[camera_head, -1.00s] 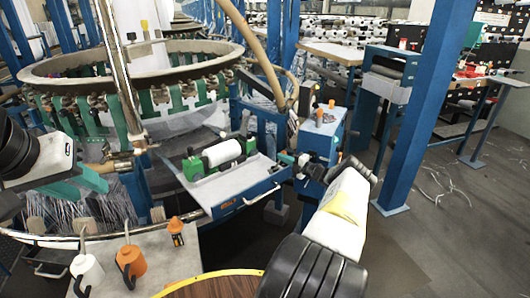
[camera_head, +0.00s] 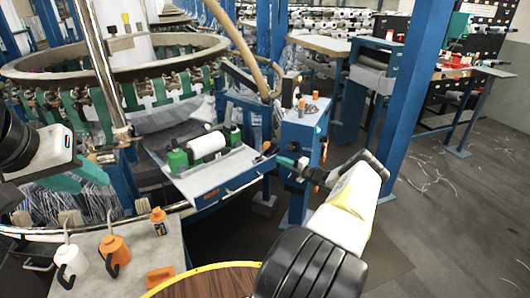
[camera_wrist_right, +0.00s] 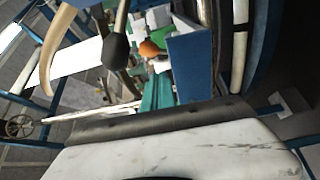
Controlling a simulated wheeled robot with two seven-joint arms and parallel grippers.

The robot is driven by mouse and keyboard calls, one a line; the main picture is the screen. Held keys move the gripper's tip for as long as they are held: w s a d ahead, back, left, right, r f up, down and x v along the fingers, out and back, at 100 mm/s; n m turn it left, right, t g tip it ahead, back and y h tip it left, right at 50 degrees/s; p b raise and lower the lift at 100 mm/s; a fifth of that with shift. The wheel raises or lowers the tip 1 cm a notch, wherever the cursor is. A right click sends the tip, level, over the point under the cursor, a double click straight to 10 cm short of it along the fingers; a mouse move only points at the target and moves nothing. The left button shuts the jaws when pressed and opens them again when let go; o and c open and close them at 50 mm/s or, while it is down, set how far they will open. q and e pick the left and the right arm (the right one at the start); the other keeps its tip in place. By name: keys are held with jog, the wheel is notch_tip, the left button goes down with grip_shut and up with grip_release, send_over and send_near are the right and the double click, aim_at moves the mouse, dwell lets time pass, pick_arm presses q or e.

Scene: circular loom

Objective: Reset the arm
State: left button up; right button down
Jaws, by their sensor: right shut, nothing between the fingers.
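My right arm reaches up from the bottom of the head view. Its gripper (camera_head: 290,162) points left, shut and empty, near the right end of the blue tray (camera_head: 214,186) and in front of the blue control box (camera_head: 303,124). Its contact with either cannot be made out. My left arm comes in from the left edge, and its gripper (camera_head: 100,157) is by the metal pole of the loom (camera_head: 102,62). Its fingers are too small and cluttered to read.
A white spool (camera_head: 207,145) lies in green holders on the tray. A grey table (camera_head: 180,240) at the lower left holds a white can (camera_head: 78,264), an orange can (camera_head: 115,250) and an orange bottle (camera_head: 158,221). A blue pillar (camera_head: 412,90) stands right, with open floor beyond it.

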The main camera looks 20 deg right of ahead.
jog(key=s+a+r+n+g+y, duration=0.1)
jog(key=a+r+n+g+y, duration=0.2)
jog(key=a+r+n+g, duration=1.1)
jog(key=s+a+r+n+t+h, duration=0.1)
jog(key=s+a+r+n, duration=0.3)
jog(key=a+r+n, duration=0.25)
jog(key=s+a+r+n+t+h, duration=0.1)
jog(key=s+a+r+n, duration=0.2)
jog(key=a+r+n, duration=0.4)
jog(key=s+a+r+n+h, duration=0.2)
jog(key=s+r+n, duration=0.3)
jog(key=s, duration=0.3)
jog(key=s+a+r+n+h, duration=0.25)
jog(key=s+r+n, duration=0.25)
jog(key=s, duration=0.3)
jog(key=s+d+r+n+t+h, duration=0.1)
jog(key=s+n, duration=0.5)
jog(key=s, duration=0.3)
jog(key=s+d+n+t+h, duration=0.1)
jog(key=s+n+h, duration=0.1)
jog(key=s+n, duration=0.3)
jog(key=s, duration=0.4)
jog(key=shift+s+r+n, duration=0.35)
jog(key=shift+r, duration=0.05)
